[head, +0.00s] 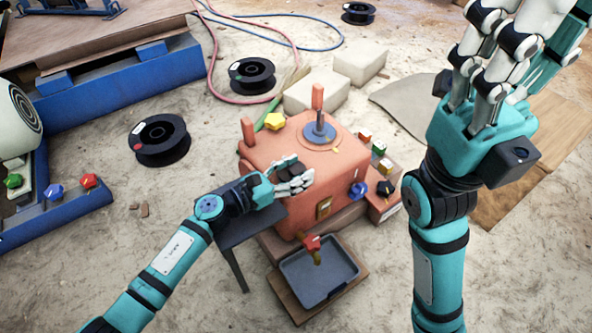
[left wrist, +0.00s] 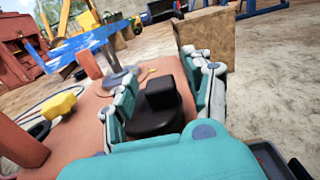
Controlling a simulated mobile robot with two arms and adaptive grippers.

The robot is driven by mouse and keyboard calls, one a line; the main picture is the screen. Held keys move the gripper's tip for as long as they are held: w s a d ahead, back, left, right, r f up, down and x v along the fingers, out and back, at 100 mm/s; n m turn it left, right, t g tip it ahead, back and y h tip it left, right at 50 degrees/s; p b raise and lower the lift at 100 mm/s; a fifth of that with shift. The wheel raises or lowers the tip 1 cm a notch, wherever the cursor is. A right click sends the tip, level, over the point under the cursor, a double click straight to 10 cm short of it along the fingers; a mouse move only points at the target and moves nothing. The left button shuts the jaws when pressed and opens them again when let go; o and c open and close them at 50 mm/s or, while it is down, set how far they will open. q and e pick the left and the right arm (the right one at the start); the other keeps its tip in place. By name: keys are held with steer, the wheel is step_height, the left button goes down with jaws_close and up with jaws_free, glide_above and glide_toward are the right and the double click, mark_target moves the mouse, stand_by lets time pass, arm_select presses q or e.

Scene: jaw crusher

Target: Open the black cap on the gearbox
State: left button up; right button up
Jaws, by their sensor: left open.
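The orange-red gearbox (head: 272,152) stands on the floor in the middle of the head view. The black cap (left wrist: 158,104), a round base with a raised block-shaped grip, sits on its top in the left wrist view. My left gripper (head: 296,178) is open at the gearbox's near top edge. In the left wrist view its fingers (left wrist: 160,82) stand on either side of the cap, with gaps visible. In the head view the gripper partly hides the cap area. My right gripper (head: 510,45) is raised at the upper right, empty, its fingers spread.
A yellow knob (head: 274,121) and an upright red handle (head: 317,97) are on the gearbox top. A red tap (head: 312,243) is above a grey tray (head: 295,268). A small dark table (head: 247,226) stands under my left wrist. Black spools (head: 160,140) lie left.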

arm_select(q)
steer(key=shift+c, duration=0.3)
jaws_close()
steer(key=shift+r, duration=0.1)
